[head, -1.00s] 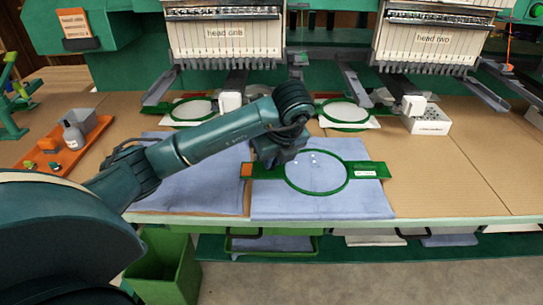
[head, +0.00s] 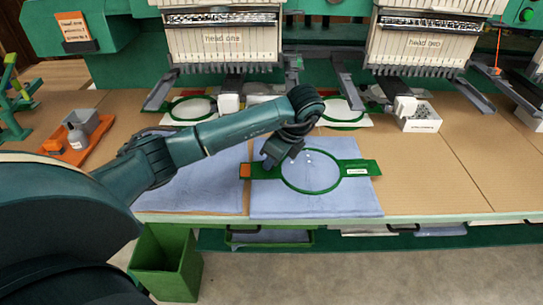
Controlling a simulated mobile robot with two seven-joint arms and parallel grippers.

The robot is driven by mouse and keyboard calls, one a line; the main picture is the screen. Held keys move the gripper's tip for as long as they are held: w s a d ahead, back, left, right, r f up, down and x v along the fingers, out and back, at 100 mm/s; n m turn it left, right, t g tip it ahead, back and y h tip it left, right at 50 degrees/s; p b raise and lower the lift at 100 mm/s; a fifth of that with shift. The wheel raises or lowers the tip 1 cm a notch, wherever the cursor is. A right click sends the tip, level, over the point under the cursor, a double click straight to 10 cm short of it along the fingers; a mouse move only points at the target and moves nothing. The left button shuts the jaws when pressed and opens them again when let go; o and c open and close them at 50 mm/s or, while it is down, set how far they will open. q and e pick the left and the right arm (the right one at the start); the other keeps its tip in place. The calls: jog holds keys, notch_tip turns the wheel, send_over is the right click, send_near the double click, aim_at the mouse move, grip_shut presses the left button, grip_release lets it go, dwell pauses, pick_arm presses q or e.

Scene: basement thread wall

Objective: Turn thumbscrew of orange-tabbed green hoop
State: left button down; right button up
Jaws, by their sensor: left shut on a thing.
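The green hoop (head: 340,178) lies flat on a blue cloth (head: 290,207) at the table's front. Its left arm carries an orange tab (head: 245,171), and its right arm has a white label. My left gripper (head: 269,162) is at the hoop's upper left, between the orange tab and the ring, pointing down. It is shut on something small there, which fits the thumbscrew. The gripper and its wrist hide the thumbscrew, so I cannot see its angle. My right gripper is out of view.
Two more green hoops (head: 174,115) (head: 360,123) sit behind, under the machine heads. A white box (head: 421,124) stands at the back right. A green bin (head: 160,268) stands below the front edge.

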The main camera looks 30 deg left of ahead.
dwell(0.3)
pick_arm(q)
jog(key=c, duration=1.5)
grip_release()
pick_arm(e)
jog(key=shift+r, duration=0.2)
